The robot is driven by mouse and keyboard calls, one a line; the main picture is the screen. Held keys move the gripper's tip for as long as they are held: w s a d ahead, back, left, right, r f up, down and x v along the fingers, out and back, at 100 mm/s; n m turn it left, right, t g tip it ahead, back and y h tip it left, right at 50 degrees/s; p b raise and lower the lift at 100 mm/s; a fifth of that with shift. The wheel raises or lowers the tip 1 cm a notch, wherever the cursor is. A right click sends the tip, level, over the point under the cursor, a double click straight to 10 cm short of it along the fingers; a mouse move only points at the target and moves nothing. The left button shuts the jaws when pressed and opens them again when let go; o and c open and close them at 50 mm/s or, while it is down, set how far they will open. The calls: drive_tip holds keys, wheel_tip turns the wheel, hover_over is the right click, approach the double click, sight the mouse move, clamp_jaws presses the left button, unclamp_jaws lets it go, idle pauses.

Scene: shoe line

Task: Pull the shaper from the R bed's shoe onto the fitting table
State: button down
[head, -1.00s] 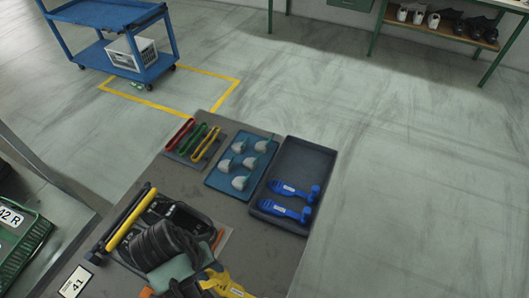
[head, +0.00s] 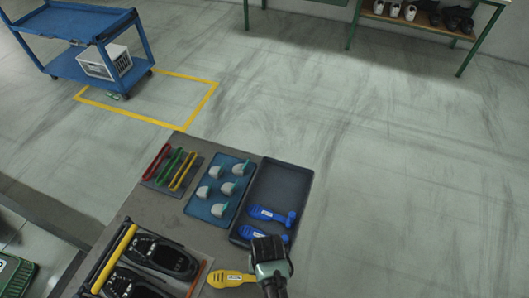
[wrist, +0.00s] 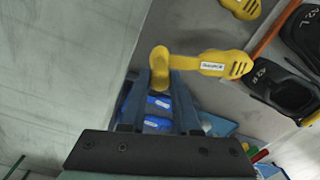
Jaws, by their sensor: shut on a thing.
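My gripper (head: 262,275) is over the right part of the grey fitting table (head: 130,210). In the wrist view my gripper (wrist: 159,85) is shut on the knob end of a yellow shaper (wrist: 215,64). The shaper's whole length shows, its slotted front end pointing right; it also shows in the head view (head: 230,279). A second yellow shaper (wrist: 241,7) lies at the wrist view's top edge.
A dark tray (head: 283,180) with blue shapers (head: 268,215) lies beyond my gripper. A blue tray (head: 207,208) with several pale pieces and a mat with red, green and yellow strips (head: 176,169) are left of it. A blue trolley (head: 88,60) stands on the floor.

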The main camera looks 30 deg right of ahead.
drive_tip(key=shift+f+b, duration=3.95)
drive_tip(key=shift+f, duration=0.25)
drive_tip(key=c, duration=0.6)
unclamp_jaws()
drive_tip(key=shift+o, duration=0.2)
wheel_tip(320, 180, up, 9)
drive_tip(key=p, duration=0.9)
